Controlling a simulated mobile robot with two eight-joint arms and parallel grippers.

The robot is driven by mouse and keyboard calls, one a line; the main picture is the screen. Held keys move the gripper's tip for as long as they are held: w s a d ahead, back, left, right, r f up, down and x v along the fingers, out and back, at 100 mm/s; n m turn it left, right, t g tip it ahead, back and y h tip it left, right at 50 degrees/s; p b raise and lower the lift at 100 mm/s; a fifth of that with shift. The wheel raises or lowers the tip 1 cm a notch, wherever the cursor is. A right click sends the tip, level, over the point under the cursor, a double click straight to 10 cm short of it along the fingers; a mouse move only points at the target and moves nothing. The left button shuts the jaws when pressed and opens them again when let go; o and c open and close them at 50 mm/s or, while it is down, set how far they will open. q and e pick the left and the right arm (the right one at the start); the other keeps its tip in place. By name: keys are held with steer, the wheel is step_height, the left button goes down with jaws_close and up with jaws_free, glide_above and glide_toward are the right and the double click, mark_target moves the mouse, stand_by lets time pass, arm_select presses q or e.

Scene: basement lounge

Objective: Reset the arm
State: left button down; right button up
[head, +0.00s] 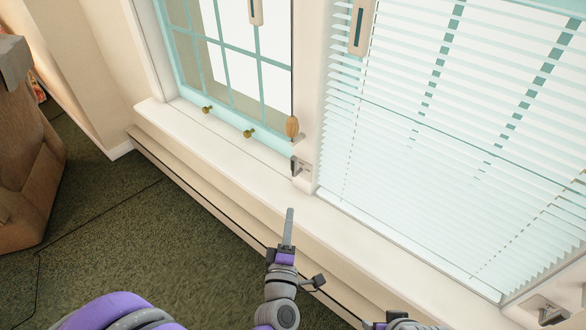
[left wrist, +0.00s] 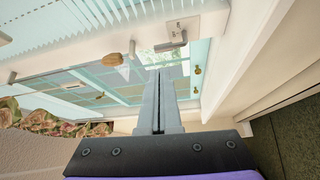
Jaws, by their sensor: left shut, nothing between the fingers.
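My left gripper (head: 289,225) is at the lower middle of the head view, in front of the white window sill. Its two fingers are together with nothing between them, and it points up toward the window. In the left wrist view the shut fingers (left wrist: 159,90) stretch out toward the window and a small metal bracket. Part of my right arm shows at the bottom edge of the head view, but its fingers do not show.
The white sill (head: 245,178) runs below a teal-framed window (head: 215,60) and a window with lowered blinds (head: 430,140). A metal bracket (head: 298,167) sits on the sill below a wooden pull (head: 292,127). A brown armchair (head: 30,170) stands at left. Green carpet (head: 130,235) is clear.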

arm_select(q)
steer(key=s+a+f+m+g+y, duration=0.1)
steer(key=s+a+f+m+g, duration=0.2)
steer(key=s+a+m+g, duration=0.65)
steer(key=s+a+f+m+g, duration=0.45)
steer(key=s+m, duration=0.25)
steer(key=s, duration=0.5)
step_height(320, 180, up, 20)
steer(key=w+p, duration=0.2)
steer(key=p, duration=1.5)
steer(key=shift+f, duration=0.15)
arm_select(e)
step_height(320, 180, up, 19)
steer(key=w, duration=0.2)
steer(key=shift+t, duration=0.4)
arm_select(q)
steer(key=shift+a+n, duration=0.1)
steer(key=shift+n, duration=0.15)
arm_select(e)
steer(key=shift+s+r, duration=0.1)
steer(key=shift+s, duration=0.1)
steer(key=shift+w, duration=0.1)
